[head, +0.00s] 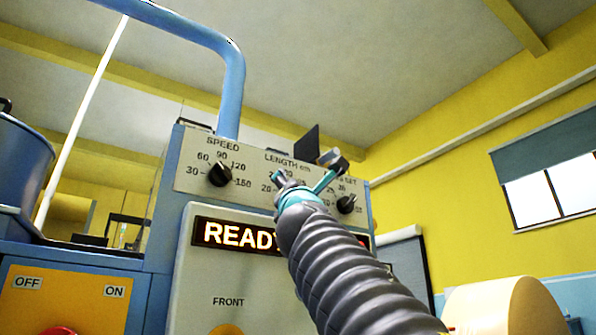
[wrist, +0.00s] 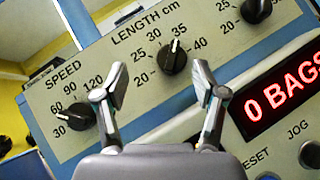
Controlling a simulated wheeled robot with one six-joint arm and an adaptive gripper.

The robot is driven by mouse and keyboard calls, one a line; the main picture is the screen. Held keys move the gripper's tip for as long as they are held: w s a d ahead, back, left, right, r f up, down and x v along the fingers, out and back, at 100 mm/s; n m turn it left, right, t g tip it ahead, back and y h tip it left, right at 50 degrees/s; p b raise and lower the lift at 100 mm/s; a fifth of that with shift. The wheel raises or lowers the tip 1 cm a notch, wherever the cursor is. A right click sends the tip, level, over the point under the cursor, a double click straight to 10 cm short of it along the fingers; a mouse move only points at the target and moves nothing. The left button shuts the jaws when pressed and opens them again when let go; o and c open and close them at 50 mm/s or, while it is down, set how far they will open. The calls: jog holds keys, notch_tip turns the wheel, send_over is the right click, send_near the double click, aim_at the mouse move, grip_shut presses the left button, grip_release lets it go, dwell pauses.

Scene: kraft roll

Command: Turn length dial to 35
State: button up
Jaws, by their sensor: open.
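The length dial (wrist: 175,60) is a black knob on the cream control panel (wrist: 60,95). My gripper (wrist: 160,74) is open, with one finger left and one right of the dial in the picture. I see no contact with the knob, and the gap in depth is unclear. In the head view my gripper (head: 306,178) is in front of the panel's length section and hides the dial.
The speed dial (head: 219,173) is left of the length section, and another dial (head: 346,204) is on its right. A lit display (head: 235,234) sits below. JOG (wrist: 310,153) and RESET buttons are low right in the wrist view. A blue pipe (head: 232,90) rises above the panel.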

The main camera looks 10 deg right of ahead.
jog(key=s+a, duration=0.1)
jog(key=s, duration=0.6)
jog(key=shift+s, duration=0.3)
